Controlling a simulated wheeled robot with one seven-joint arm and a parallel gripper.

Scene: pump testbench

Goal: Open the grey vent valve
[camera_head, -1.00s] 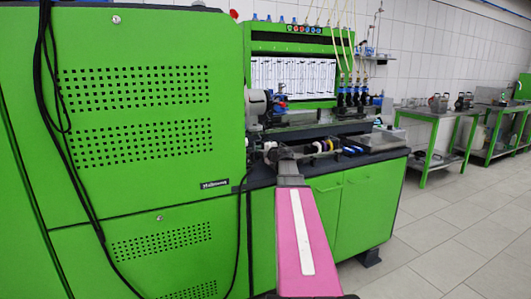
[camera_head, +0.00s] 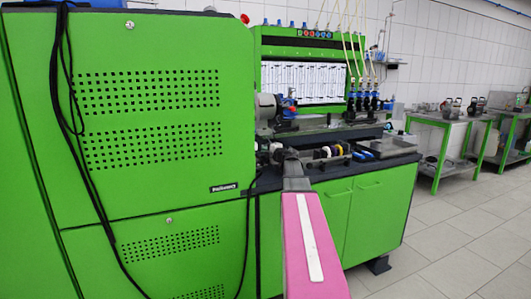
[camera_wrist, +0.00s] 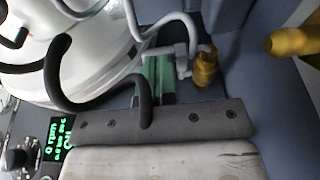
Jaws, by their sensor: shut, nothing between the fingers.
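My pink arm reaches toward the bench of the green pump testbench (camera_head: 165,110). My gripper (camera_head: 283,156) is small and dark at its far end, among the parts on the bench top, and looks shut and empty. Its fingertips are hard to make out. In the wrist view, a grey T-shaped fitting (camera_wrist: 182,52) sits beside a brass fitting (camera_wrist: 205,68). I cannot tell whether this grey fitting is the vent valve. A black curved hose (camera_wrist: 56,75) and a white rounded housing (camera_wrist: 85,60) are close by. No valve handle is clearly seen.
A second brass part (camera_wrist: 293,40) is at the wrist view's right. A green-lit display (camera_wrist: 57,140) and black knob (camera_wrist: 18,158) are lower left. A metal tray (camera_head: 388,147) lies on the bench's right. Side tables (camera_head: 440,123) stand farther right; the tiled floor (camera_head: 460,215) in front is clear.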

